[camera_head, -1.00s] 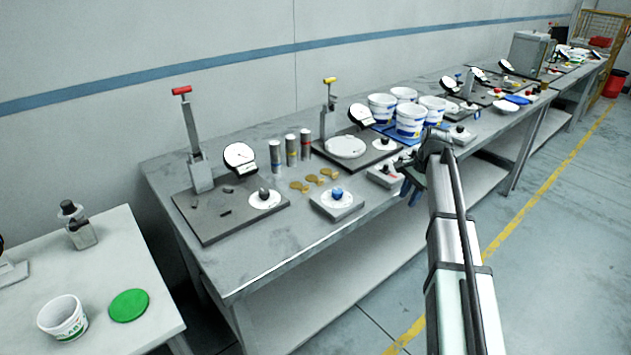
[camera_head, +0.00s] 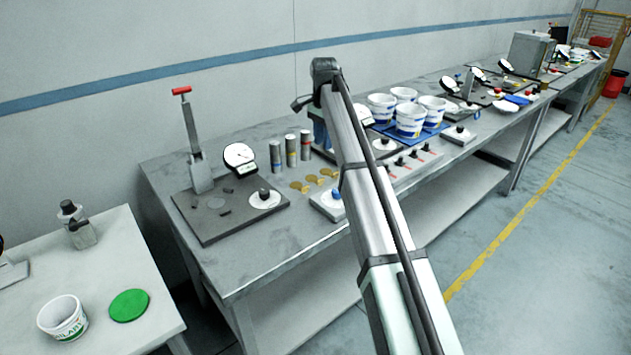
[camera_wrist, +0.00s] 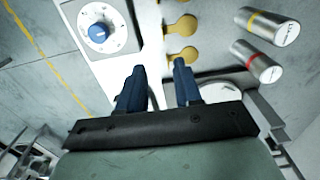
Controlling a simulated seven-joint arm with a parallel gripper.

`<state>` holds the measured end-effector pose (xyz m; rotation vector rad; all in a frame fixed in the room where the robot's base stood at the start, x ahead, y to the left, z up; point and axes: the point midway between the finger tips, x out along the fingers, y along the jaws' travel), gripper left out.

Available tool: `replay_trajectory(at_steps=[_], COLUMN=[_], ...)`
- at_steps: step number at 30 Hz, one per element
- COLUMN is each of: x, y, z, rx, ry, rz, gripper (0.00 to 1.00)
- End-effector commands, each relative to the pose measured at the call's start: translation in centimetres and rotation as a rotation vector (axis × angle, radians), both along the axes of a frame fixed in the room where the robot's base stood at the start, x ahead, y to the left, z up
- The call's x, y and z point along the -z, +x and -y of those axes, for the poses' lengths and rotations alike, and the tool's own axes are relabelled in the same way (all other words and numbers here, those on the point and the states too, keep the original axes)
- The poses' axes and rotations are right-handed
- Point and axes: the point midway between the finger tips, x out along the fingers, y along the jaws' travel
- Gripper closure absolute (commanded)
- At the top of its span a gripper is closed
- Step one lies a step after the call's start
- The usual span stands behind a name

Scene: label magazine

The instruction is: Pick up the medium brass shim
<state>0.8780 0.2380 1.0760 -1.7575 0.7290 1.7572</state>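Three brass shims lie in a row on the grey bench: a left one (camera_head: 299,187), a middle one (camera_head: 313,179) and a right one (camera_head: 326,172). Their sizes look close, so I cannot tell surely which is the medium one. In the wrist view one brass shim (camera_wrist: 183,26) and another (camera_wrist: 183,55) show beyond my fingers. My gripper (camera_wrist: 159,67) is open and empty, its two blue fingers apart. In the head view my gripper (camera_head: 321,132) is above the bench, to the right of the shims, with its fingers partly hidden by my arm.
Several metal cylinders (camera_head: 291,151) stand behind the shims. A box with a blue knob (camera_head: 335,194) is in front of them, partly behind my arm. A dark plate (camera_head: 215,228) with a lever press and dial is at left. White buckets (camera_head: 411,120) stand at right.

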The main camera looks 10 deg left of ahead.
Motion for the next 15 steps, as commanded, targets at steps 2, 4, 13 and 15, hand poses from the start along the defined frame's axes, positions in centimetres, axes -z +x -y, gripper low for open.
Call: replay_trajectory(at_steps=[2,4,13,15], x=[0.1,0.5,4.8,6.0], y=[0.0,-0.1,-0.2,-0.2], z=[-0.4,-0.4,-0.3,-0.3], rx=[-0.002,-0.002,-0.003,-0.003], ry=[-0.003,-0.004,-0.004,-0.003], rz=[-0.001,-0.002,-0.004,-0.003], gripper=[0.66,0.66,0.66,0.66])
